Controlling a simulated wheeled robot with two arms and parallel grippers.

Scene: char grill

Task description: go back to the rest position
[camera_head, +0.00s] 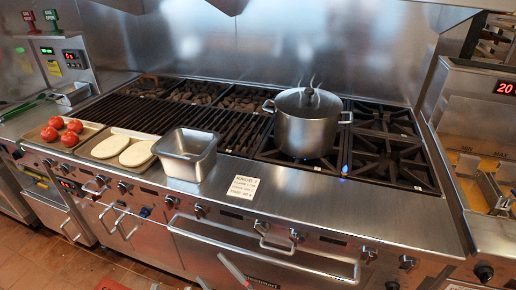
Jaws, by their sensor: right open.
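Only a small grey part of my right gripper (236,271) shows at the bottom edge, low in front of the grill's front panel. It is open, with nothing seen in it and apart from the things on the counter. Most of it and its arm are out of the picture. My left gripper is not in view.
The range (330,215) spans the view. A lidded pot (306,132) stands on a burner at the right. A steel pan (186,153), two pale flat pieces (137,153) and several tomatoes (69,139) sit along the front ledge. A fryer (478,115) stands far right.

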